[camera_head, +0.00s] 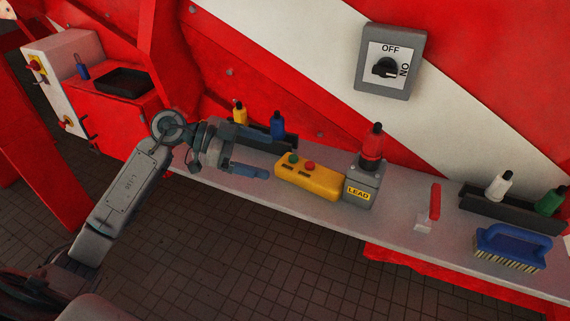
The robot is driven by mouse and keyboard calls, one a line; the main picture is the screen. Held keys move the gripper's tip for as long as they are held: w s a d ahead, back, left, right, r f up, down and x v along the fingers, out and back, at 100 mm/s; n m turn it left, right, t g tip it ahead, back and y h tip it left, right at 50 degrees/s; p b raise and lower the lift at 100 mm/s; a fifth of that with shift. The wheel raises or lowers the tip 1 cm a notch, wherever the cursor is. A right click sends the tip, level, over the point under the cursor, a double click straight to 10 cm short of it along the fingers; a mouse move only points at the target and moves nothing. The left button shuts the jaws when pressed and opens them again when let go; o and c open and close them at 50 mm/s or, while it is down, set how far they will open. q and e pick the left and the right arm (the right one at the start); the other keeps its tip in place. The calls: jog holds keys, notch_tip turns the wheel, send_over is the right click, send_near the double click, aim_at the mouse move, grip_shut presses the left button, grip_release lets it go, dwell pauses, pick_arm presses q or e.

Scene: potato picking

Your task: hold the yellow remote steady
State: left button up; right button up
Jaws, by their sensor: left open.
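The yellow remote (312,180) lies on the grey shelf, with a green and a red button on its top. Its right end is close to the grey box marked LEAD. My left gripper (262,157) comes in from the left and is open. Its fingers point right, toward the left end of the remote, and nothing is seen between them. I cannot tell from this view whether a finger touches the remote. My right gripper is not in view.
A LEAD box (361,186) with a red bottle (373,145) stands right of the remote. Behind the gripper are yellow (240,114) and blue (277,126) bottles. Farther right are a red-handled scraper (434,203), a blue brush (511,245) and a bottle rack (505,208).

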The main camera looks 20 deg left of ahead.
aim_at(308, 167)
pick_arm(q)
jog(key=p+x, duration=0.1)
jog(key=x, duration=0.2)
jog(key=shift+w+r, duration=0.1)
jog(key=shift+w, duration=0.15)
jog(key=p+x, duration=0.1)
jog(key=x, duration=0.5)
jog(key=shift+d+p, duration=0.2)
jog(key=shift+p, duration=0.15)
jog(key=shift+w+d+f, duration=0.15)
jog(key=shift+d+f, duration=0.15)
jog(key=shift+d, duration=0.25)
jog(key=shift+w+d+f, duration=0.1)
jog(key=shift+d+f, duration=0.05)
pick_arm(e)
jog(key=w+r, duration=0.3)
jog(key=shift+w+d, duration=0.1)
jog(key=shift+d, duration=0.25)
pick_arm(q)
jog(key=shift+c, duration=0.5)
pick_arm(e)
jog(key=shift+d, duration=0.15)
